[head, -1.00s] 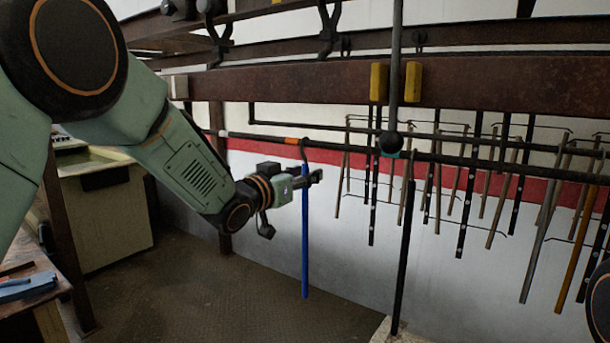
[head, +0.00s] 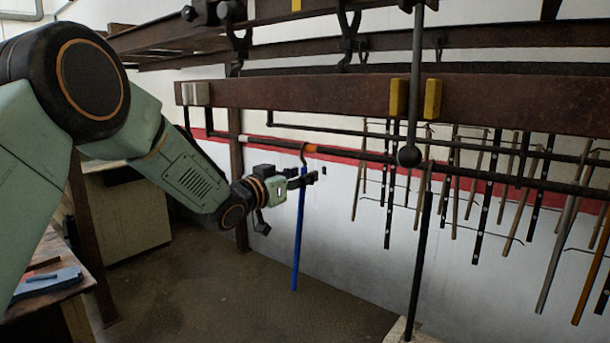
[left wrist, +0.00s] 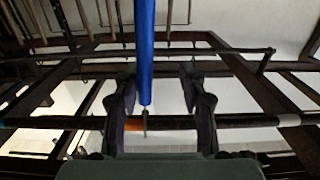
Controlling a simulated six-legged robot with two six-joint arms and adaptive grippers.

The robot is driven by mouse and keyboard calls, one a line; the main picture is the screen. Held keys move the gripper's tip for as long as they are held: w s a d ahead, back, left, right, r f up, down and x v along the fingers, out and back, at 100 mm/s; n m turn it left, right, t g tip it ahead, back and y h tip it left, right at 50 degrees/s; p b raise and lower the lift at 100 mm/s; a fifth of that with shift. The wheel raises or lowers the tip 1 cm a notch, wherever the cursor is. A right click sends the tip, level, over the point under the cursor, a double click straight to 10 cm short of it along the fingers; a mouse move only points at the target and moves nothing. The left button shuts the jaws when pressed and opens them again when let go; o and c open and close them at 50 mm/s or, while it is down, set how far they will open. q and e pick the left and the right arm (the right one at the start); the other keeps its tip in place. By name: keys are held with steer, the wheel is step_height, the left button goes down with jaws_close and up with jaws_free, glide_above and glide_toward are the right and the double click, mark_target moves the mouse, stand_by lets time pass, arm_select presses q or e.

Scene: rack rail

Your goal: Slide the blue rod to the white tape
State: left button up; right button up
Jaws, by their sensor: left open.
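The blue rod (head: 298,240) hangs by its hook from the dark rail, just left of the orange tape (head: 311,148). The white tape (head: 243,138) is on the same rail farther left, with bare rail between it and the hook. My left gripper (head: 312,176) is open at the rod's upper part. In the left wrist view the blue rod (left wrist: 145,50) shows between the two spread fingers of the left gripper (left wrist: 160,100), nearer the left finger. The orange tape (left wrist: 117,123) shows behind that finger. My right gripper is not in view.
A black rod (head: 421,240) and several other rods hang to the right. A rusty beam (head: 320,100) with yellow blocks runs above the rail. A dark post (head: 236,185) stands behind, near the white tape. A workbench (head: 50,300) is at lower left.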

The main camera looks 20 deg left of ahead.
arm_select(q)
steer(key=a, duration=0.1)
steer(key=w+a+p, duration=0.1)
steer(key=a, duration=0.1)
steer(key=shift+w+a, duration=0.1)
steer(key=shift+a, duration=0.05)
stand_by(0.3)
